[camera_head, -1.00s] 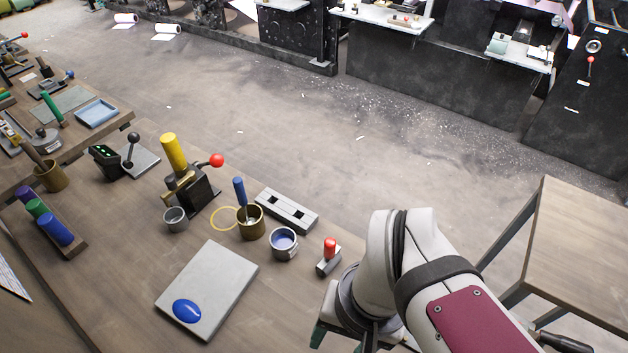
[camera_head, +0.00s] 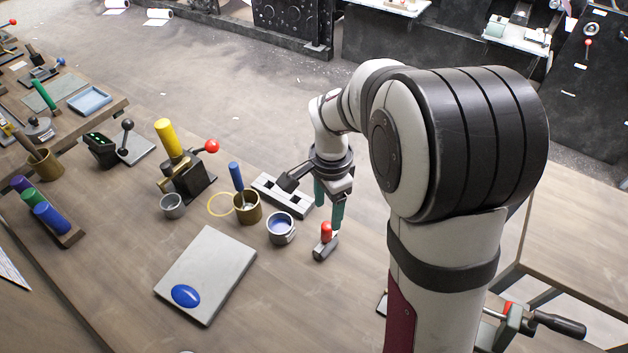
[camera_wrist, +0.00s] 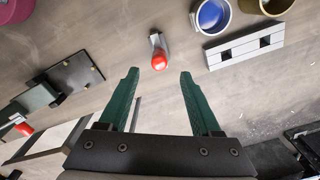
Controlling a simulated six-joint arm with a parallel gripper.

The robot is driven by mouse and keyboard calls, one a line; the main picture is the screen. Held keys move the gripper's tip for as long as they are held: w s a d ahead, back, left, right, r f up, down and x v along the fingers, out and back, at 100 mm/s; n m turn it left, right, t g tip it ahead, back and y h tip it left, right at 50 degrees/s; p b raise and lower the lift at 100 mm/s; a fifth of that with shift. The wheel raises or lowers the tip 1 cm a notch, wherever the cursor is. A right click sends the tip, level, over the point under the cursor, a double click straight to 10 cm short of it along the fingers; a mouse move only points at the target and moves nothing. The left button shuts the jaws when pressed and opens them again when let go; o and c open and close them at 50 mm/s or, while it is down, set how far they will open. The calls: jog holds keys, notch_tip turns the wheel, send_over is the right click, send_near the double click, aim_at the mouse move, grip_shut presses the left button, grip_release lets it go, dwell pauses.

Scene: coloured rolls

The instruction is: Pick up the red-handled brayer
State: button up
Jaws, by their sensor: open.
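The red-handled brayer (camera_head: 325,240) stands on the wooden table with its red handle up and its grey roller head at the bottom. In the wrist view the brayer (camera_wrist: 159,55) lies just beyond the fingertips, roughly centred between them. My gripper (camera_head: 329,216) points down above and just behind the brayer, with its two green fingers apart. In the wrist view my gripper (camera_wrist: 160,76) is open and nothing is between the fingers. Whether a finger touches the brayer cannot be told.
A cup of blue ink (camera_head: 281,229) stands left of the brayer, with a slotted grey block (camera_head: 272,193) behind it. A brass cup (camera_head: 247,209) holds a blue-handled tool. A grey slab (camera_head: 208,270) with a blue ink blob lies left. Table front of the brayer is clear.

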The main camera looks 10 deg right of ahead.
aim_at(327, 225)
notch_tip(327, 225, down, 9)
jog(key=shift+r, duration=0.2)
grip_shut()
dwell(1.3)
